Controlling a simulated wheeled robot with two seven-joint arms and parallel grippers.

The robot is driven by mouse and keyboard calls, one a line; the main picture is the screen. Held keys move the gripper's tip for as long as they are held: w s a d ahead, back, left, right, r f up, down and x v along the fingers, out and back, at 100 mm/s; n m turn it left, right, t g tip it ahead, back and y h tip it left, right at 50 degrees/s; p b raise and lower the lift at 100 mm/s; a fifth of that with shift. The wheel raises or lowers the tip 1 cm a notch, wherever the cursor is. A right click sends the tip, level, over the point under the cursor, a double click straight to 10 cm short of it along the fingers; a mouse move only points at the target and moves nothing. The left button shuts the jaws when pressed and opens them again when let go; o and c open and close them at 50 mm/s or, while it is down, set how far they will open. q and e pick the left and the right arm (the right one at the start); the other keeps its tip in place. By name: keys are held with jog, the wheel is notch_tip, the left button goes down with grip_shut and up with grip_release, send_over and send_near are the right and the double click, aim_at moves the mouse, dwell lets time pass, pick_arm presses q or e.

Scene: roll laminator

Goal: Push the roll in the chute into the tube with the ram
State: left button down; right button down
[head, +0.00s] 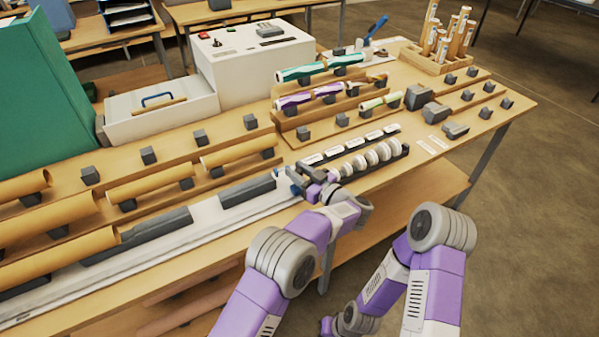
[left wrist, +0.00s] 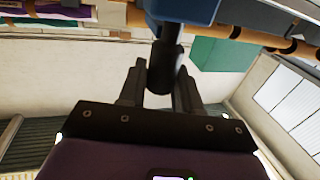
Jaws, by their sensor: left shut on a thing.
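My left gripper (head: 314,190) is at the right end of the long white chute (head: 205,228) along the table's front edge. In the left wrist view its fingers (left wrist: 160,85) are shut on the dark handle of the ram (left wrist: 163,60), below a blue block. In the head view a little of the blue ram (head: 296,177) shows beside the gripper. I cannot make out the roll in the chute. My right arm is at the lower right, its gripper out of view.
More tan tubes (head: 150,185) rest on grey blocks behind the chute. Coloured rolls (head: 310,97) lie on steps behind, near a white machine (head: 253,62).

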pick_arm(q)
jog(key=shift+d+r, duration=0.1)
jog(key=shift+d, duration=0.05)
jog(key=c, duration=1.1)
grip_release()
jog(key=shift+w, duration=0.1)
jog(key=shift+o, duration=1.2)
jog(key=shift+w+d, duration=0.1)
jog(key=v, duration=0.7)
jog(key=shift+s+d+p, duration=0.15)
jog(key=shift+s+p, duration=0.2)
